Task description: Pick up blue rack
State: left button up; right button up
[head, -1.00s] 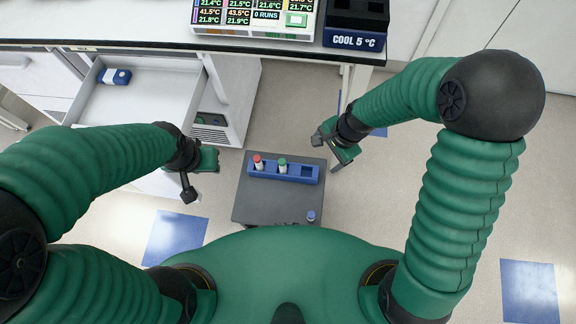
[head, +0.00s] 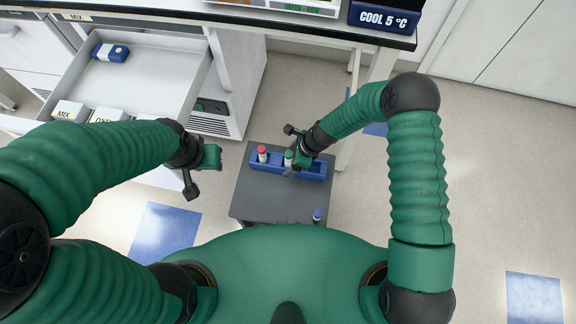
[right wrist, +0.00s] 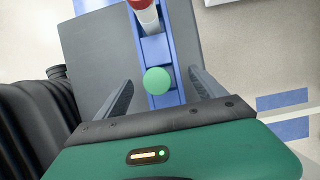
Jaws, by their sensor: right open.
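The blue rack (head: 316,170) lies on a dark grey stand (head: 270,200) in the head view. It holds a red-capped tube (head: 262,154) towards its left end and a green-capped tube (head: 288,158) near its middle. My right gripper (head: 296,160) is over the rack by the green-capped tube and hides part of the rack. In the right wrist view the gripper (right wrist: 158,90) is open, its fingers on either side of the blue rack (right wrist: 153,50) and the green cap (right wrist: 157,81). I cannot tell whether they touch it. My left gripper (head: 202,172) is empty, left of the stand.
A small blue-capped tube (head: 317,214) stands at the stand's front right. An open drawer (head: 150,70) at the left holds a blue item (head: 110,52) and labelled boxes (head: 70,110). The bench edge (head: 300,32) and its leg are behind my right arm.

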jog(key=x, duration=0.3)
jog(key=shift+w+a+f+b, duration=0.1)
jog(key=shift+a+f+b, duration=0.05)
jog(key=shift+b, duration=0.2)
jog(key=shift+f, duration=0.1)
jog(key=shift+d, duration=0.45)
jog(key=shift+a, duration=0.3)
jog(key=c, duration=1.2)
jog(key=shift+d, duration=0.15)
grip_shut()
jog(key=shift+w, duration=0.1)
